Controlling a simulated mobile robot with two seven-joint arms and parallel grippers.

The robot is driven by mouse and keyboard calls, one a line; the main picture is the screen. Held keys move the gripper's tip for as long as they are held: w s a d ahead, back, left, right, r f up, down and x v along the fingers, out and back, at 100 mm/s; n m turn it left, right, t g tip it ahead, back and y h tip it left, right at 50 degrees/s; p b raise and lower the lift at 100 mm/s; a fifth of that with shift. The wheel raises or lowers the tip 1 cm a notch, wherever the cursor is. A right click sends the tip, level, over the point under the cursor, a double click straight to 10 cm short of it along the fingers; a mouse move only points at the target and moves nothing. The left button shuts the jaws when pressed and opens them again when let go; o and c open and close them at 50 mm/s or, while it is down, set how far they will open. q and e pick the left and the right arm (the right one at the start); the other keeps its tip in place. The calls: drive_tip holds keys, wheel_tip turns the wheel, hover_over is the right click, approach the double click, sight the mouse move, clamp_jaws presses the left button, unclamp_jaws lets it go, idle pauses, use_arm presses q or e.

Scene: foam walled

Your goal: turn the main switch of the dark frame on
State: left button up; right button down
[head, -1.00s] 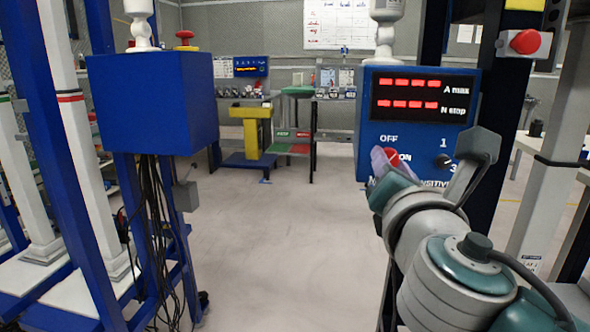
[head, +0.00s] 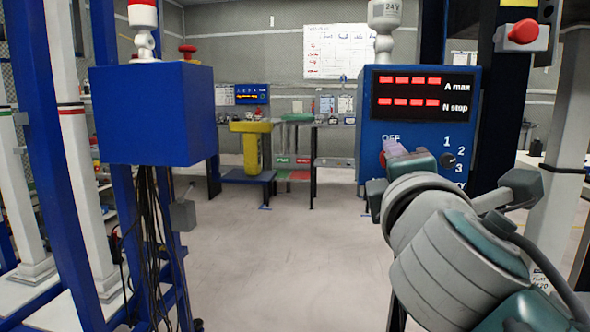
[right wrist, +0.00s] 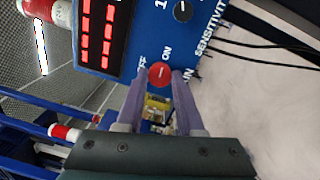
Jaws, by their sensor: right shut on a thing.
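The blue control box (head: 425,120) with a lit red display is beside the dark frame's post (head: 498,110), at the right of the head view. Its main switch is a red round knob (right wrist: 160,74) with OFF and ON lettering beside it in the right wrist view. A pale mark across the knob looks about level in that picture; which label it points to I cannot tell. My right gripper (right wrist: 158,80) is shut on the knob, one purple finger on each side. In the head view my purple fingers (head: 405,156) hide most of the knob. My left gripper is out of view.
A black sensitivity dial (right wrist: 183,11) is close by on the same panel. A red button (head: 524,32) is on a grey box at upper right. A second blue box (head: 155,115) with hanging cables stands left. The floor between is clear.

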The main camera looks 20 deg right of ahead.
drive_tip(key=shift+m, duration=0.5)
drive_tip(key=c, duration=0.5)
unclamp_jaws()
drive_tip(key=shift+c, duration=0.2)
drive_tip(key=b+v, duration=0.1)
drive_tip(key=v, duration=0.9)
